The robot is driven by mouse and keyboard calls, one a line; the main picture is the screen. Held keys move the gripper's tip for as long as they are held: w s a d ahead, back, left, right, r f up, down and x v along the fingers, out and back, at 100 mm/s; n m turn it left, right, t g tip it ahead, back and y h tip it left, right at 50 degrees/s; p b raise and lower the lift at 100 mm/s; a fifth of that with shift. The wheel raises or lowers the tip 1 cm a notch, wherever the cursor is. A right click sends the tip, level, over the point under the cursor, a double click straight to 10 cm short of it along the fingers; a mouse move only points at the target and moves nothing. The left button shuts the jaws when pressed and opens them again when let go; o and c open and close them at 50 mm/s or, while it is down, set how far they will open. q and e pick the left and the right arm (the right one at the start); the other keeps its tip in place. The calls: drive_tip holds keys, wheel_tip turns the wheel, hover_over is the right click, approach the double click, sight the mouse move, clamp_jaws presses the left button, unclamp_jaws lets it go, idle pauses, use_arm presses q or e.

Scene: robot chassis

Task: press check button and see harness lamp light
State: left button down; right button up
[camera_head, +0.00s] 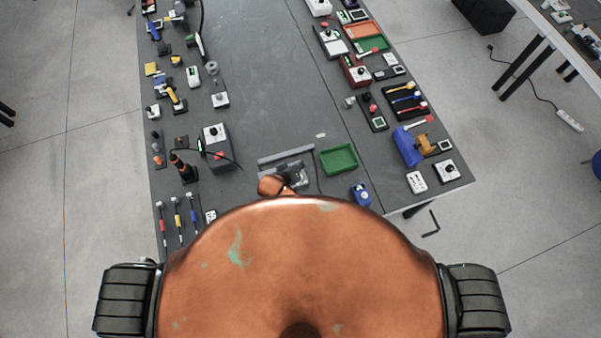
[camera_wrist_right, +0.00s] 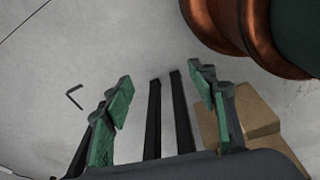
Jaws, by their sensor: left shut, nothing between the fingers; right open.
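On the dark table, a grey fixture with a long bar (camera_head: 286,154) lies just beyond my copper body. I cannot make out a check button or a harness lamp on it at this size. My left gripper (camera_head: 291,174) shows small and dark over this fixture, partly hidden behind my copper parts; it is shut and holds nothing. Whether it touches the fixture I cannot tell. My right gripper (camera_wrist_right: 160,78), with green finger pads, is open and empty in the right wrist view, with the floor below it. It does not show in the head view.
A green tray (camera_head: 339,159) and a small blue device (camera_head: 361,194) stand right of the fixture. A dark box with a white top (camera_head: 216,146) stands left. Many small tools line both table sides; the table's far middle is clear. Cardboard boxes (camera_wrist_right: 262,112) stand on the floor.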

drive_tip(key=s, duration=0.5)
use_arm(q)
drive_tip(key=f+b, duration=0.3)
drive_tip(key=shift+a+f+b, duration=0.2)
drive_tip(key=shift+b, duration=0.15)
use_arm(e)
drive_tip(key=w+f, duration=0.4)
drive_tip(key=w, duration=0.2)
use_arm(q)
wheel_tip(320, 180, down, 5)
drive_tip(key=b, duration=0.4)
drive_tip(key=shift+w+f+b, duration=0.1)
drive_tip(key=shift+f+b, duration=0.05)
drive_tip(key=shift+b, duration=0.25)
drive_tip(key=shift+f, duration=0.15)
drive_tip(key=shift+w, duration=0.1)
use_arm(e)
drive_tip(key=f, duration=0.1)
drive_tip(key=s+f, duration=0.1)
drive_tip(key=f, duration=0.2)
drive_tip(key=shift+s+f, duration=0.25)
drive_tip(key=shift+s, duration=0.15)
drive_tip(key=shift+s, duration=0.4)
use_arm(q)
drive_tip(key=shift+f, duration=0.2)
use_arm(e)
drive_tip(key=shift+a, duration=0.15)
